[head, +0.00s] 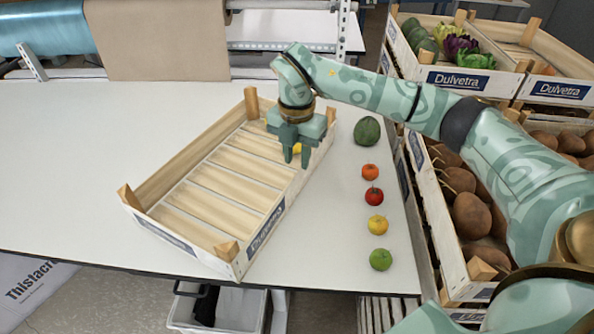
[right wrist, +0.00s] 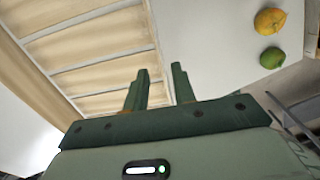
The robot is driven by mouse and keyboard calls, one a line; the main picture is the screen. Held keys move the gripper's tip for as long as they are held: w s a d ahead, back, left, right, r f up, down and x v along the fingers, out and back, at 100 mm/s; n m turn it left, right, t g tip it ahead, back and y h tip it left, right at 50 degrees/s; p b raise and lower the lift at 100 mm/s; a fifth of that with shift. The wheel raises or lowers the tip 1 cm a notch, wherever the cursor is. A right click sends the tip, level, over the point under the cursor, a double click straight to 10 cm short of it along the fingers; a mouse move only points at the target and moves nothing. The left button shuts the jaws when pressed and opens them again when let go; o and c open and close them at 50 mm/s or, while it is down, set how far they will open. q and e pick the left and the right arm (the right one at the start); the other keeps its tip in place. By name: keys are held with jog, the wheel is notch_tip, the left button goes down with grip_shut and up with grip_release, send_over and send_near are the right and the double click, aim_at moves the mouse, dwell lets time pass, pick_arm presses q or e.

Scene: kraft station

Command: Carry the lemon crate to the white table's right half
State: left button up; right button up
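The wooden crate (head: 160,238) with a Dulvetra label stands slanted on the white table (head: 70,160), left of the fruit row. My right gripper (head: 297,160) points down at the crate's right long wall. In the right wrist view the fingers (right wrist: 160,85) are apart, with the wall's pale edge running between them; I cannot tell whether they touch it. My left gripper is not in view.
A green fruit (head: 367,130), an orange (head: 370,171), a tomato (head: 374,196), a yellow fruit (head: 376,225) and a lime (head: 380,260) line the table's right part. Full crates (head: 455,285) stand beyond its right edge. The table's left part is clear; a paper roll (head: 155,40) hangs behind.

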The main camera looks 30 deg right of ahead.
jog(key=shift+r, duration=1.65)
